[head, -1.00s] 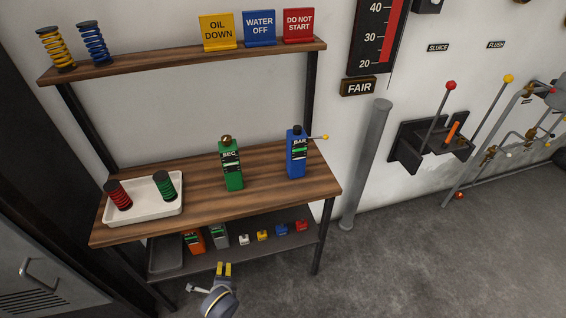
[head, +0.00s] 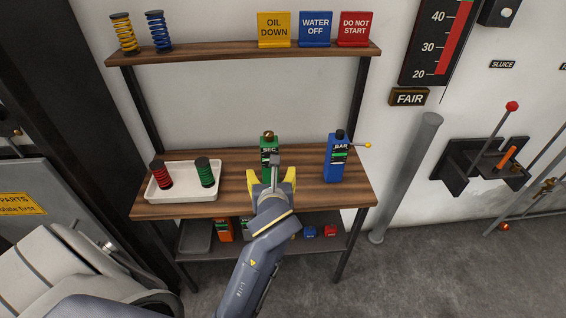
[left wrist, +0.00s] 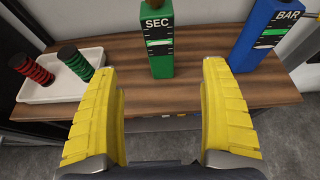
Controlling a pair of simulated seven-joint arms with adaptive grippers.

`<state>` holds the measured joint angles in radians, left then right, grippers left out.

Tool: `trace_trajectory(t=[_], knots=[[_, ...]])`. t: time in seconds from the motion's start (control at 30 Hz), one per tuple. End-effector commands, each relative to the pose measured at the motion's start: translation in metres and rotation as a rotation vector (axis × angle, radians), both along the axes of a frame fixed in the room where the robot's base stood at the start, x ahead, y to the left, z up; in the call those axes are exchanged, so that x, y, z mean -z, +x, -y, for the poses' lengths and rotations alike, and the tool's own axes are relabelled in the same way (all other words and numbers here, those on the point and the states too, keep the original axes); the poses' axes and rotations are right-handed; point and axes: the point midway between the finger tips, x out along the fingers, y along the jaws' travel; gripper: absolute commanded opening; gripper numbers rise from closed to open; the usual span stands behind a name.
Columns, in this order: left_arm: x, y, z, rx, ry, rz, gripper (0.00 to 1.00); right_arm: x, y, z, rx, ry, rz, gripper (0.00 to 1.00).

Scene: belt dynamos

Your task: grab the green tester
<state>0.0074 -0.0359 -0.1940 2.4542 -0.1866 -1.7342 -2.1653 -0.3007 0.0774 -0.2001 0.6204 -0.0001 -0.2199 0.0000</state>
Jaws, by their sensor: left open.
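The green tester (head: 269,145), marked SEC, stands upright on the wooden bench; its lower part is hidden behind my gripper in the head view. In the left wrist view the green tester (left wrist: 158,45) stands beyond the fingertips, roughly centred between them, with its top cut off. My left gripper (head: 271,182) has yellow fingers, spread wide and empty, at the bench's front edge; its fingers also show in the left wrist view (left wrist: 160,95). They do not touch the tester. My right gripper is not in view.
A blue tester (head: 335,160) marked BAR stands to the right on the bench (head: 300,192). A white tray (head: 182,195) with a red and a green coil is on the left. A shelf (head: 240,54) with springs and signs hangs above.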

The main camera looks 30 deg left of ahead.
Motion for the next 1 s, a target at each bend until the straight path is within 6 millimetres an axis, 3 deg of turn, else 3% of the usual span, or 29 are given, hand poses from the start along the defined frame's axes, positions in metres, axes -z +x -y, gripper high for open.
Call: trace_trajectory(t=[0.17,0.7,1.0], knots=[[0.003,0.012,-0.012,0.002,0.017,-0.005,0.80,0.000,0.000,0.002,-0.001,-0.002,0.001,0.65],[0.037,0.082,-0.056,0.000,0.014,-0.004,0.80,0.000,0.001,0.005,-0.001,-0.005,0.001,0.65],[0.042,0.093,-0.064,0.002,0.013,-0.002,0.80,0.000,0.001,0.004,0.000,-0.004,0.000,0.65]])
